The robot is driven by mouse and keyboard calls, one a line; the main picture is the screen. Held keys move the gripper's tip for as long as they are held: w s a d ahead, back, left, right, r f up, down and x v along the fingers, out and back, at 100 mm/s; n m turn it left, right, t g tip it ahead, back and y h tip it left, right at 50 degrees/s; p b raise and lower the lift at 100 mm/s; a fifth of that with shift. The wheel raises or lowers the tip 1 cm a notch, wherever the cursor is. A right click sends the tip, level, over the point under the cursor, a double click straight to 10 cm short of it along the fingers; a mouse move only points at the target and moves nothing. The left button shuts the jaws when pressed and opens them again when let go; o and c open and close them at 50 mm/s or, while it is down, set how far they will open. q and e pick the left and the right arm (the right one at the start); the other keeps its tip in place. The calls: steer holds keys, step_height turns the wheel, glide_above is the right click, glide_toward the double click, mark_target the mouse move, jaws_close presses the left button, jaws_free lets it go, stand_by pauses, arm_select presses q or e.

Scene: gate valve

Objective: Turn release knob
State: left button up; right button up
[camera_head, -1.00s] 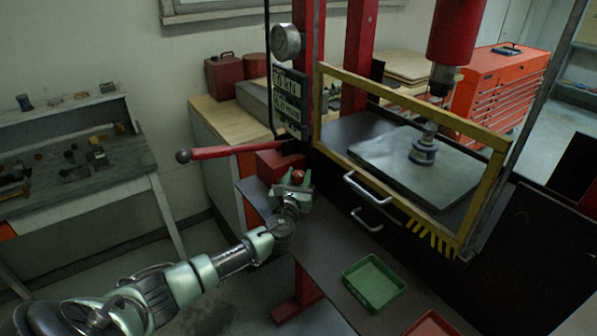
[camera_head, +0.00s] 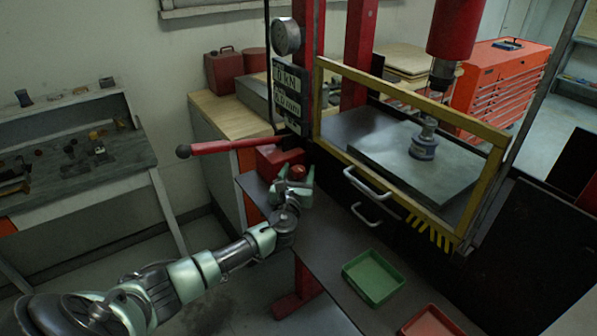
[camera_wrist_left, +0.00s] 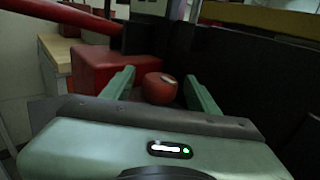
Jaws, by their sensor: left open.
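The release knob (camera_head: 298,171) is a small red round knob at the front of a red block (camera_head: 277,160) on the press, below the gauge. It also shows in the left wrist view (camera_wrist_left: 160,88), between the two green fingers. My left gripper (camera_head: 293,184) is open, with its fingers to either side of the knob. I cannot tell whether a finger touches it. The left wrist view shows a gap between each finger and the knob. My right gripper is not in view.
A red lever (camera_head: 230,146) reaches out left above the knob. A yellow guard frame (camera_head: 400,95) with handles stands to the right. A gate valve (camera_head: 424,142) stands on the plate under the red ram. A green tray (camera_head: 373,277) and a red tray (camera_head: 432,322) lie in front.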

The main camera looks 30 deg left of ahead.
mark_target(297, 175)
arm_select(q)
steer(key=b+v, duration=0.1)
steer(key=v, duration=0.6)
steer(key=shift+s+d, duration=0.15)
steer(key=shift+s, duration=0.15)
